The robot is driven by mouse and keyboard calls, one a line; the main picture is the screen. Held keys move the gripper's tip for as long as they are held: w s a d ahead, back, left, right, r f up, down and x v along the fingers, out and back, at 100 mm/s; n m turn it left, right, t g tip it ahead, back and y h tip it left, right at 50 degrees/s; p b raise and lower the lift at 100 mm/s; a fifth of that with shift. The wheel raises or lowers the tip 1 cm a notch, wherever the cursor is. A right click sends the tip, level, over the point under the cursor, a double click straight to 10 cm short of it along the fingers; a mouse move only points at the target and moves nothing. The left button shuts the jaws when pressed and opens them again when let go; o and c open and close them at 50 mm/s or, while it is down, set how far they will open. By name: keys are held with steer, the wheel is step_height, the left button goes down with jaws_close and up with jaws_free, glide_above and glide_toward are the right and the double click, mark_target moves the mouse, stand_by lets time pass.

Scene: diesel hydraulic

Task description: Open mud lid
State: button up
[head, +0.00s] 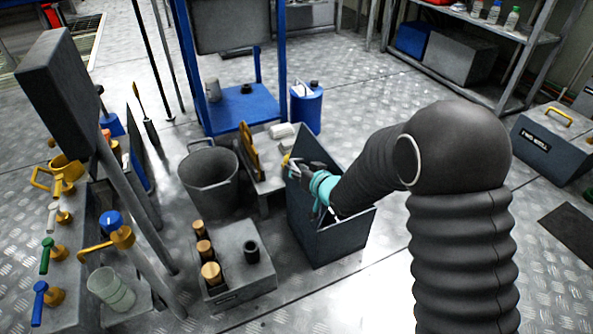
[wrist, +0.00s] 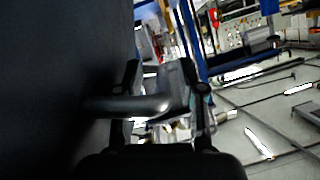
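A dark grey box (head: 330,238) stands in the middle of the floor in the head view, its top looking open. I cannot read a mud label on it, so I cannot tell for sure which part is the mud lid. My gripper (head: 296,169) is at the upper left edge of this box, beside a small yellow part. In the wrist view a large dark panel (wrist: 60,60) fills the left side, and a rounded handle-like bar (wrist: 130,106) sticks out from it. No firm grip shows.
A grey bucket (head: 208,183) and a low block with brown-capped cylinders (head: 240,262) stand left of the box. A closed box with a yellow handle (head: 550,145) is at the right. A blue stand (head: 243,108) is behind. Checker-plate floor is open at right.

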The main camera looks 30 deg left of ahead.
steer(key=shift+d, duration=0.1)
steer(key=v, duration=1.1)
steer(key=shift+s+d+r, duration=0.2)
steer(key=shift+d, duration=0.1)
